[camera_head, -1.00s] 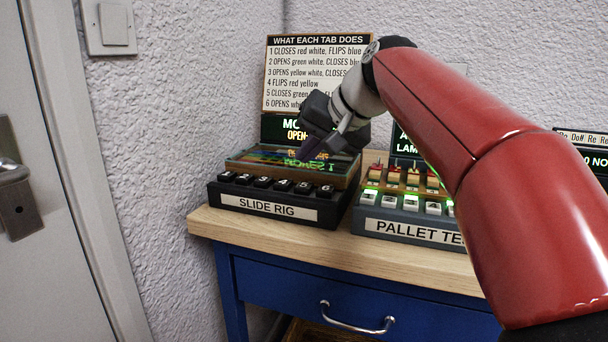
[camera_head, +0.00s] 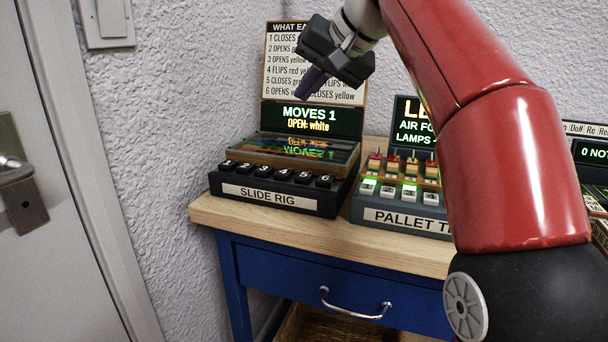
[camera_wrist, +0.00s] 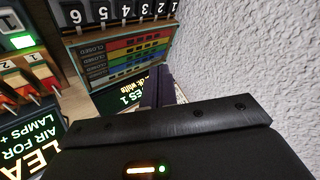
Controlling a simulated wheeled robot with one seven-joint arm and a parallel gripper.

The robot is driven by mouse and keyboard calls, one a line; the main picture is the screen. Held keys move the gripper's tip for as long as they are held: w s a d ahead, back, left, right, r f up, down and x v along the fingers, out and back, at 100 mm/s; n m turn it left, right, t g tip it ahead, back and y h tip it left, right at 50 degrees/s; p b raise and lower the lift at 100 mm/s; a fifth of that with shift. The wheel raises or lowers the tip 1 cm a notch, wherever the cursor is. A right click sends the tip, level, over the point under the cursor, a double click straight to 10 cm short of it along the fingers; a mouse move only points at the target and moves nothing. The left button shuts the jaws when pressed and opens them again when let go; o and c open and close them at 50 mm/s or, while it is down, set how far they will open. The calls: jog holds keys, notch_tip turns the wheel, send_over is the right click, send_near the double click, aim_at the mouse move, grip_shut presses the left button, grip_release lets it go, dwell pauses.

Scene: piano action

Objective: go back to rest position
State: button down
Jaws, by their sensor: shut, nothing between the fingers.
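My gripper (camera_head: 311,84) is shut and empty. In the head view it hangs in front of the printed instruction sheet, above the slide rig and clear of it. The slide rig (camera_head: 270,196) is a black box with a row of numbered black tabs (camera_head: 276,174); its screen (camera_head: 305,119) reads "MOVES 1, OPEN: white". In the wrist view the fingers (camera_wrist: 160,88) show before that screen, with the tabs (camera_wrist: 120,12) and coloured slide strips (camera_wrist: 122,50) beyond. My arm covers part of the right side of the head view.
The pallet tester (camera_head: 400,217) with lit keys stands right of the slide rig on the wooden tabletop (camera_head: 300,232). Another device with a screen (camera_head: 590,153) is at the far right. A textured wall (camera_head: 180,100) and a door (camera_head: 50,250) are at left.

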jog(key=shift+r, duration=0.45)
jog(key=shift+s, duration=0.1)
jog(key=s+d+f+h, duration=0.2)
jog(key=s+d+f, duration=0.3)
jog(key=s+f, duration=0.3)
jog(key=s+d+f+h, duration=0.2)
jog(key=s+d+f, duration=0.3)
jog(key=s+f, duration=0.4)
jog(key=s+d+f+h, duration=0.2)
jog(key=s+d+f, duration=0.3)
jog(key=f, duration=1.3)
jog(key=s, duration=0.3)
jog(key=shift+s+g+h, duration=0.3)
jog(key=shift+s+g, duration=0.05)
jog(key=shift+g, duration=0.05)
